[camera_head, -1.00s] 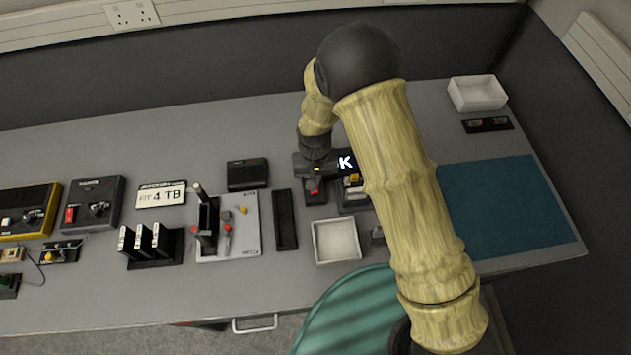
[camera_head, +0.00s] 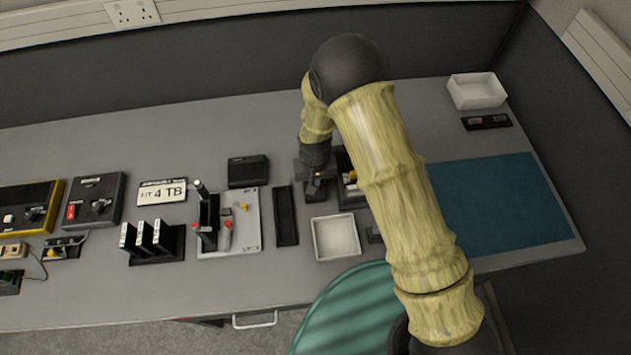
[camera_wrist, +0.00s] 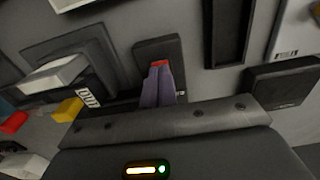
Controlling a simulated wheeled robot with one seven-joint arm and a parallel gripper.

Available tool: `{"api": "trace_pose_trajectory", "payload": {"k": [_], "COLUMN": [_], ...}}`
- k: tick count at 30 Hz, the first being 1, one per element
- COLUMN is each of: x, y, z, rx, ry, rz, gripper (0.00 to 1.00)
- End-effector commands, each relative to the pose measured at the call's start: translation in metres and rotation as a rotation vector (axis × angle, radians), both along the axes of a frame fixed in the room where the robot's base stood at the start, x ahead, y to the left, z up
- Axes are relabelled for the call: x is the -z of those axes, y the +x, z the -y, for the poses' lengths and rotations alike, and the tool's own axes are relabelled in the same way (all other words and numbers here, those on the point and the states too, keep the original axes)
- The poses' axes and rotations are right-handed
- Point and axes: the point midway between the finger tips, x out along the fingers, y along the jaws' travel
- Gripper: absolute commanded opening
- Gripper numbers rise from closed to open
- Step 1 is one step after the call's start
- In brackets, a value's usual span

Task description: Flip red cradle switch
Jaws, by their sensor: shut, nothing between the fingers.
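The red switch (camera_wrist: 161,63) shows as a small strip of red on a black cradle (camera_wrist: 172,48) in the wrist view. My gripper (camera_wrist: 159,68) is shut and empty, its purple-grey fingertips together right at the red part and covering most of it. I cannot tell whether the tips touch it or which way the switch is set. In the head view my gripper (camera_head: 313,188) is down over the black cradle (camera_head: 318,200), and the red switch is hidden there.
Beside the cradle stands a unit with a yellow part (camera_wrist: 68,109) and a white block. A narrow black tray (camera_head: 286,216), a white tray (camera_head: 336,238) and a black box (camera_head: 248,171) are close by. A blue mat (camera_head: 505,210) lies clear at the right.

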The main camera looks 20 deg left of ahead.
Motion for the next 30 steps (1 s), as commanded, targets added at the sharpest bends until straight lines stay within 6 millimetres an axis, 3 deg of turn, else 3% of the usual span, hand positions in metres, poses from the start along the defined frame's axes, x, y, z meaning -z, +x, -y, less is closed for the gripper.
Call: {"api": "trace_pose_trajectory", "payload": {"k": [8, 17, 30], "x": [0.006, 0.002, -0.006], "y": [0.000, 0.012, 0.013], "z": [0.002, -0.004, -0.005], "rx": [0.001, 0.002, 0.002], "ry": [-0.011, -0.006, -0.004], "rz": [-0.012, -0.005, -0.003], "gripper": [0.00, 0.00, 0.00]}}
